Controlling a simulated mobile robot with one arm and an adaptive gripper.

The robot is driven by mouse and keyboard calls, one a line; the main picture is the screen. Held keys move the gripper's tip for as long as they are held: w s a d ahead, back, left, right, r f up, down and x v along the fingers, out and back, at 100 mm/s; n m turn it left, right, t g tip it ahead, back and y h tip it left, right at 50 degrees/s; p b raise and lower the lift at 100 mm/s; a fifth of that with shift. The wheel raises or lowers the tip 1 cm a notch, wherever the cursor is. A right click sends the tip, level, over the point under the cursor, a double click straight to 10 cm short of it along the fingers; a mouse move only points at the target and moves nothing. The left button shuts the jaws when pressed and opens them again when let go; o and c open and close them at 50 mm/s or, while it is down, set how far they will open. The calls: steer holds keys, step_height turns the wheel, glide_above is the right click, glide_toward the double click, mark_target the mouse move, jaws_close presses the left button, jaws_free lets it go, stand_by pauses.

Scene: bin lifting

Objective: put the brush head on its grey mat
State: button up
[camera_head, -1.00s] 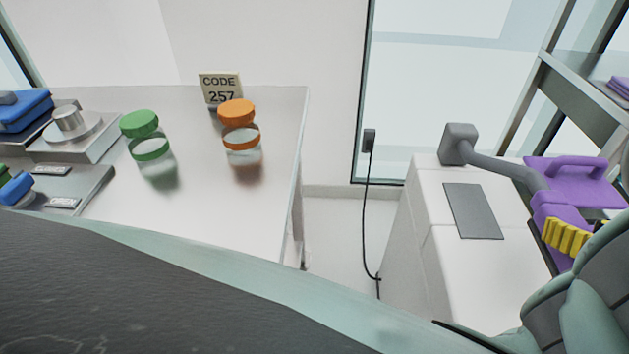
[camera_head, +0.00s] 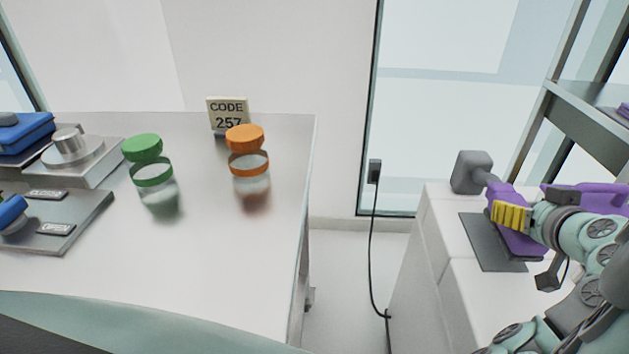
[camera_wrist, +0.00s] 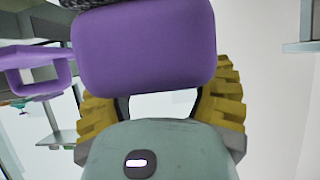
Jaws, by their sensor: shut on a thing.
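The brush head, seen as a purple block (camera_head: 512,236), is held by my gripper (camera_head: 512,215) at the right of the head view. It appears over the grey mat (camera_head: 478,245) and hides the mat's right part; I cannot tell whether it touches. In the wrist view the purple block (camera_wrist: 145,48) fills the top middle, with a dark textured strip at the top edge. The yellow fingers of my gripper (camera_wrist: 165,100) stand on both sides of it, shut on it.
A grey block with a tube (camera_head: 470,172) stands behind the mat. A purple handled container (camera_head: 590,198) is right of my gripper. A metal shelf (camera_head: 595,110) rises at right. A table (camera_head: 215,265) at left bears green-lidded (camera_head: 142,148) and orange-lidded jars (camera_head: 245,138).

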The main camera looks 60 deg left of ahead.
mark_target(508, 200)
steer(key=a, duration=0.1)
steer(key=w+a, duration=0.1)
steer(key=a, duration=0.1)
steer(key=shift+a+f, duration=0.1)
step_height(508, 200, down, 4)
steer(key=shift+r, duration=0.2)
steer(key=shift+w, duration=0.1)
steer(key=shift+f, duration=0.15)
steer(key=o, duration=1.3)
steer(key=shift+o, duration=0.2)
